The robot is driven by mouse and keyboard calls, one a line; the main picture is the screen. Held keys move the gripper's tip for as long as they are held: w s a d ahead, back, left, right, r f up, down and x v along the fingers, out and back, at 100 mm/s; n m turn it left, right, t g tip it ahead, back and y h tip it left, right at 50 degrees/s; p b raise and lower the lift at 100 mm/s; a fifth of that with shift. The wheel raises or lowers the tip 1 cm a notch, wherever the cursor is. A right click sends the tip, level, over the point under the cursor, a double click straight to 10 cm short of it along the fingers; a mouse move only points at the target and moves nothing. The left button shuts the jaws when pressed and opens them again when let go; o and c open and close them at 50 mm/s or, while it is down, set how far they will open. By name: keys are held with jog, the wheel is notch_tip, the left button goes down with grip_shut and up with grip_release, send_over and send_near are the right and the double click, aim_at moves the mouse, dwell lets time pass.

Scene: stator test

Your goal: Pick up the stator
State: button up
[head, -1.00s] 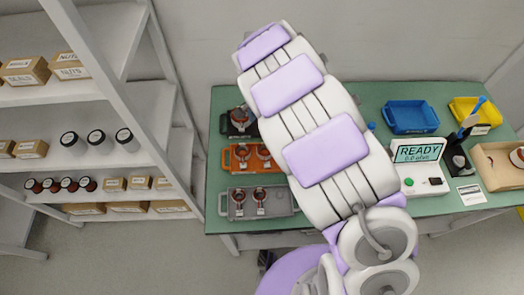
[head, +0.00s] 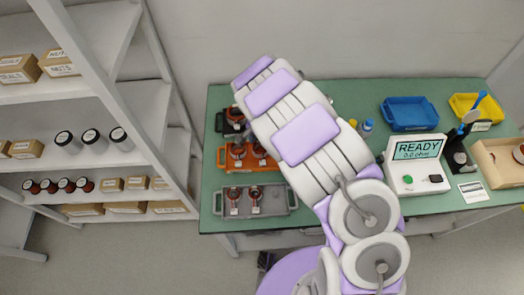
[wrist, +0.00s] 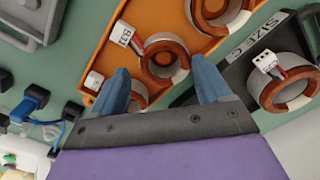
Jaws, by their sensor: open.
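Several stators, copper-wound rings with white connectors, sit in trays. In the wrist view one stator (wrist: 166,62) lies in the orange tray (wrist: 108,62), just beyond my gripper (wrist: 162,86). Another stator (wrist: 134,98) shows partly between my two blue fingers, and a third (wrist: 222,8) is at the top. A further stator (wrist: 281,85) sits in the black tray (wrist: 238,75) at right. My gripper is open and holds nothing; whether the fingers touch anything I cannot tell. In the head view my arm hides the gripper and part of the orange tray (head: 222,157).
On the green table (head: 350,92), a grey tray (head: 275,200) holds more stators at front left. A tester (head: 415,168) reading READY, a blue bin (head: 408,112) and a yellow bin (head: 462,100) stand at right. Shelves (head: 110,160) with boxes and jars are left.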

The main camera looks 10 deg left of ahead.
aim_at(259, 148)
jog(key=f, duration=0.4)
jog(key=shift+a+b, duration=0.3)
jog(key=shift+a, duration=0.05)
jog(key=shift+s+a, duration=0.1)
jog(key=shift+a, duration=0.3)
jog(key=shift+d+r, duration=0.1)
jog(key=shift+d, duration=0.4)
jog(key=c, duration=0.7)
jog(key=shift+a, duration=0.3)
jog(key=c, duration=0.4)
